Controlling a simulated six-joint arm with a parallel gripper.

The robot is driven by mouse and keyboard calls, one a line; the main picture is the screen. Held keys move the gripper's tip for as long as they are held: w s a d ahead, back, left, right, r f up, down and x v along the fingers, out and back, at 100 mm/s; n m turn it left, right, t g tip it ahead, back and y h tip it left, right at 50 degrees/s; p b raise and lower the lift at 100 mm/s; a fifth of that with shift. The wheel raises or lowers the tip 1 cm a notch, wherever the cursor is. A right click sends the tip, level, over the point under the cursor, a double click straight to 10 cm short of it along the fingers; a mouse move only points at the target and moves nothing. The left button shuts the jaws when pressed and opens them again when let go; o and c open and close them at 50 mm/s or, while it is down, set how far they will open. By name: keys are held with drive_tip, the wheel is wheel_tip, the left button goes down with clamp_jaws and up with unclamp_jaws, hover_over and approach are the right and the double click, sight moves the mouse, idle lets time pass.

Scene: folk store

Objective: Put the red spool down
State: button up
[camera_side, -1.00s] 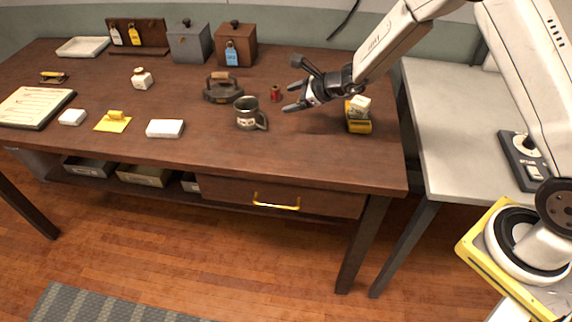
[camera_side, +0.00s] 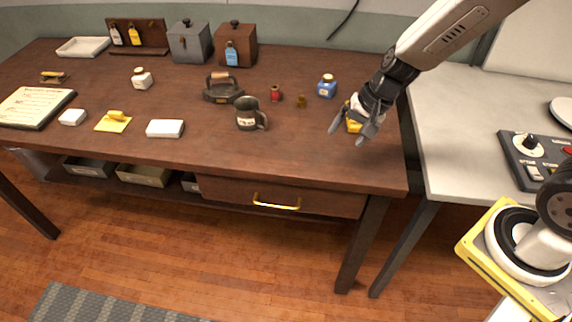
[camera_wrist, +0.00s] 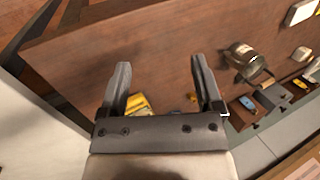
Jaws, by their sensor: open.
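The red spool (camera_side: 275,94) stands upright on the brown table, right of the dark iron and just behind the mug, with nothing holding it. My gripper (camera_side: 350,139) is open and empty above the right end of the table, well to the right of the spool. In the wrist view my gripper (camera_wrist: 158,75) shows its two fingers spread with bare table between them. I cannot make out the spool in the wrist view.
A mug (camera_side: 247,114) and an iron (camera_side: 222,90) stand left of my gripper. A blue bottle (camera_side: 327,87) and a small brown object (camera_side: 301,102) are behind it. A yellow object (camera_side: 353,124) is partly hidden by my gripper. The table's front right is clear.

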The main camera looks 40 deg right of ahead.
drive_tip(key=s+d+r+n+h, duration=0.1)
drive_tip(key=s+d+n+h, duration=0.2)
drive_tip(key=s+n, duration=0.6)
drive_tip(key=shift+d+r+h, duration=0.3)
drive_tip(key=shift+d, duration=0.4)
idle(0.5)
